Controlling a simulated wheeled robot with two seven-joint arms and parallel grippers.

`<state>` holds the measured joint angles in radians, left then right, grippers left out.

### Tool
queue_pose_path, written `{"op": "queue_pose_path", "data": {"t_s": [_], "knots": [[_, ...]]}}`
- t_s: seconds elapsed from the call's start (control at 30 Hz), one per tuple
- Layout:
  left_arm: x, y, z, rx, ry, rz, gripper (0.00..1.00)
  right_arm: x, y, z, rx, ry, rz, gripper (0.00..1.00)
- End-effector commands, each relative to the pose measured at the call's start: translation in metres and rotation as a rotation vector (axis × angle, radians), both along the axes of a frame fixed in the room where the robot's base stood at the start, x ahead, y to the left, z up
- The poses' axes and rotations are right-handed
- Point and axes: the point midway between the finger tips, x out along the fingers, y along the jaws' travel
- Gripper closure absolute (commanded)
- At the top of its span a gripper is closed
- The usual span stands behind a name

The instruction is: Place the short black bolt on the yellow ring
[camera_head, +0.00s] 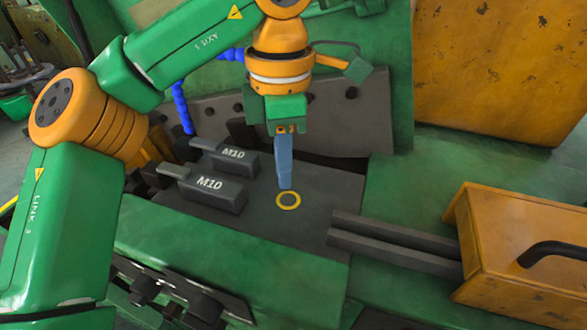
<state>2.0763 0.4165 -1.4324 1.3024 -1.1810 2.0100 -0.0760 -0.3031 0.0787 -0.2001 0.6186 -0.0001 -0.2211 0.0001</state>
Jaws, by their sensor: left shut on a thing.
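The yellow ring (288,200) lies flat on the dark grey plate (310,180) near the middle of the view. My left gripper (285,184) points straight down, with its blue-grey fingers just above and behind the ring in the picture. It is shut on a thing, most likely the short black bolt. The fingers hide that thing, so I cannot make out its shape or whether it touches the plate. My right gripper is not in view.
Two dark blocks marked M10 (213,188) (236,158) lie left of the ring. Two dark bars (390,240) run from the right toward it, beside an orange box with a black handle (520,250). A grey upright wall (345,115) stands behind. The plate is bare around the ring.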

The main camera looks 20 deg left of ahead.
Motion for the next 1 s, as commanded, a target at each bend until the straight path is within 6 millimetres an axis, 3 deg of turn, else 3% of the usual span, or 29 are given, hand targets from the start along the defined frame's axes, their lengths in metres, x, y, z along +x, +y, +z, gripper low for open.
{"op": "queue_pose_path", "data": {"t_s": [0.03,0.2,0.33,0.73,0.77,0.83,1.0], "knots": [[0.007,0.0,-0.011,-0.002,0.006,0.001,1.0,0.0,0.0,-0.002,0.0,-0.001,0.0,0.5],[0.024,0.001,-0.031,-0.001,0.005,0.0,1.0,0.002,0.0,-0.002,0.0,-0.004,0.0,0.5],[0.025,0.003,-0.055,0.002,0.001,0.0,1.0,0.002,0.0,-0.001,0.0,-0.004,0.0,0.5],[0.024,0.002,-0.064,-0.001,-0.003,0.001,1.0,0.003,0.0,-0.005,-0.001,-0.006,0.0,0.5],[0.024,0.002,-0.063,-0.001,-0.003,0.001,0.81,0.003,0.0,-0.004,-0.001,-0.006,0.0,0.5],[0.024,0.002,-0.063,-0.001,-0.003,0.001,0.62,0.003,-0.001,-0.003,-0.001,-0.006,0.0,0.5],[0.024,0.002,-0.062,-0.001,-0.003,0.001,0.59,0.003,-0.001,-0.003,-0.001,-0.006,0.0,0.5]]}}
